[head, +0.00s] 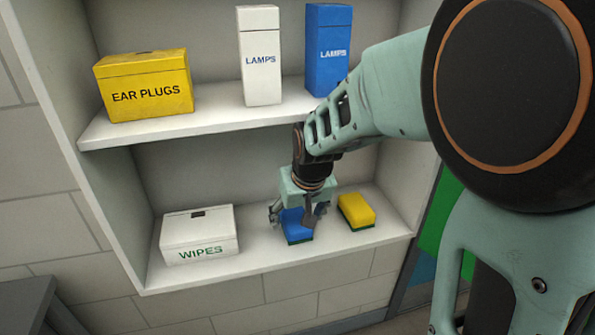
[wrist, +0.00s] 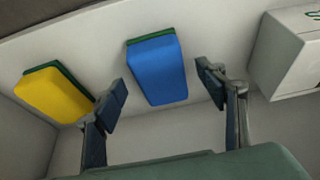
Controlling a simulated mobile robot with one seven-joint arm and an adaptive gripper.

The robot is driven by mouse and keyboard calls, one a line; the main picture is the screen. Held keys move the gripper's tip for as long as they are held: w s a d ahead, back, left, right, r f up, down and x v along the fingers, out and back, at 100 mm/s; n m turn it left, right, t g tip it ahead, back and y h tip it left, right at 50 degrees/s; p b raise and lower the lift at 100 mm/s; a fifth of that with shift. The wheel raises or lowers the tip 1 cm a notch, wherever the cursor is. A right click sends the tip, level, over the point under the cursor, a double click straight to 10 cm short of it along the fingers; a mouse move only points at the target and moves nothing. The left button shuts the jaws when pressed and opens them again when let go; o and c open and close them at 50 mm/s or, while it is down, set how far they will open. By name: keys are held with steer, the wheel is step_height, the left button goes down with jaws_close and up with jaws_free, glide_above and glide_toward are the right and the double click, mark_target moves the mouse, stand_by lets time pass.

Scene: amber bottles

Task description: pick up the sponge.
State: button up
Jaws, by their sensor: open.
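Two sponges lie on the lower shelf. The blue sponge (head: 296,226) has a dark green layer at its base. In the wrist view the blue sponge (wrist: 157,70) lies between and beyond my open fingers. The yellow sponge (head: 356,211), also with a green layer, lies to its right in the head view. It also shows at the left in the wrist view (wrist: 52,95). My gripper (head: 299,214) is open over the blue sponge and partly hides it. In the wrist view the fingers of my gripper (wrist: 164,88) stand apart with nothing held.
A white wipes box (head: 199,236) stands left on the lower shelf (head: 262,263). The upper shelf (head: 215,123) above holds a yellow ear plugs box (head: 145,90), a white lamps box (head: 260,60) and a blue lamps box (head: 328,50). The cabinet's side walls bound the space.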

steer(key=shift+x, duration=0.8)
steer(key=c, duration=1)
steer(key=shift+r, duration=0.2)
